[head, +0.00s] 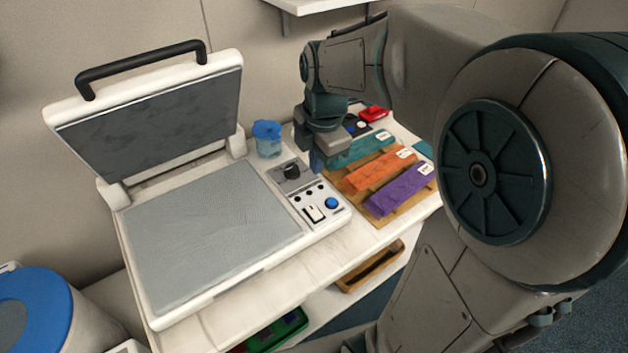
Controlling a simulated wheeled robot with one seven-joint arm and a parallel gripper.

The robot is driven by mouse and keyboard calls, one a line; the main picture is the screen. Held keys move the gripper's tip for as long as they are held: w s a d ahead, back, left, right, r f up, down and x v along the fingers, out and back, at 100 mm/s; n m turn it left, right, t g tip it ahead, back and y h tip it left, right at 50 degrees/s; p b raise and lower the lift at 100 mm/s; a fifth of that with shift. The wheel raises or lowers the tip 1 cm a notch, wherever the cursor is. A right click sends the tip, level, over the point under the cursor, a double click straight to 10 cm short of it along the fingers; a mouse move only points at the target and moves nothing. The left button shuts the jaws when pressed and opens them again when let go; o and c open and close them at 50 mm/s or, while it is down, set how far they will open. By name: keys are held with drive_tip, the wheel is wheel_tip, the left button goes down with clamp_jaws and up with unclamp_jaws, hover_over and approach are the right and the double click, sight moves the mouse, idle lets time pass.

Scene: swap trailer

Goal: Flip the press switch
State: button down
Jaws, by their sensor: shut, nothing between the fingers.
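The press (220,225) stands on the white counter with its lid (155,115) raised and its black handle at the top. Its control panel (305,200) is on the right side. My gripper (318,165) is shut and empty, pointing down just behind and right of the panel, near the knob. It is apart from the rocker switch. I cannot tell whether the fingertips touch anything.
A wooden board (395,211) with teal, orange and purple folded cloths (400,190) lies right of the press. A blue-lidded jar (267,139) stands behind the panel. A red object (374,114) is at the back. A blue-topped bin (40,310) is at lower left.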

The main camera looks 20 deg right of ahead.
sight(312, 208)
drive_tip(key=f, duration=0.4)
drive_tip(key=w+f, duration=0.1)
drive_tip(key=f, duration=0.4)
drive_tip(key=w+f+p, duration=0.1)
drive_tip(key=f, duration=0.4)
drive_tip(key=shift+a, duration=0.15)
